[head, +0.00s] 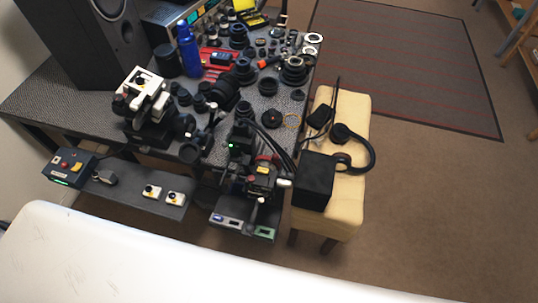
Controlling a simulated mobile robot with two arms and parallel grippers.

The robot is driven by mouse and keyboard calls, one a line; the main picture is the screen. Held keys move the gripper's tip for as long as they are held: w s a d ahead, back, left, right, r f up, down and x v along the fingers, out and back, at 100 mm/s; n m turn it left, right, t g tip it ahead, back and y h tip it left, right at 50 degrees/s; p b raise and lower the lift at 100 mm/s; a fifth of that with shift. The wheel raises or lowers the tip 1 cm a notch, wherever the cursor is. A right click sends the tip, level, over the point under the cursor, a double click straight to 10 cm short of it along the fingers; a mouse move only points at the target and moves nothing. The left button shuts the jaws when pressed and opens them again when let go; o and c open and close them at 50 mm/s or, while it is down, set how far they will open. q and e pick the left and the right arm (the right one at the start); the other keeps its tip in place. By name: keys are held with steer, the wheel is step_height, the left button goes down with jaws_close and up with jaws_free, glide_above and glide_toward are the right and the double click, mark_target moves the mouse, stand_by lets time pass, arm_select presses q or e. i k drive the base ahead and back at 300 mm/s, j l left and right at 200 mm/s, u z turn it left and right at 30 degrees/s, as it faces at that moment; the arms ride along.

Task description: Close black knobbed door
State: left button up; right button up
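I cannot make out a black knobbed door anywhere in the head view. The dark box-shaped things are a large black speaker (95,45) at the upper left and a plain black box (314,179) on a cream padded bench. No knob is visible on the box. Neither of my grippers can be made out in this view.
A dark workbench (55,92) holds lens parts, a blue bottle (188,50) and a white-and-black device (145,95). The cream bench (345,200) also holds headphones (355,148). A white surface (120,265) fills the lower left. Brown carpet (440,210) at the right is clear.

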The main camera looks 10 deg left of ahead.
mark_target(248, 163)
steer(key=j+z, duration=0.2)
steer(key=j, duration=0.25)
steer(key=k+j+z, duration=0.2)
steer(key=j, duration=0.25)
steer(key=j+z, duration=0.2)
steer(key=j, duration=0.2)
steer(key=k+j+z, duration=0.15)
steer(key=j, duration=0.25)
steer(key=k+j+z, duration=0.2)
steer(key=j, duration=0.2)
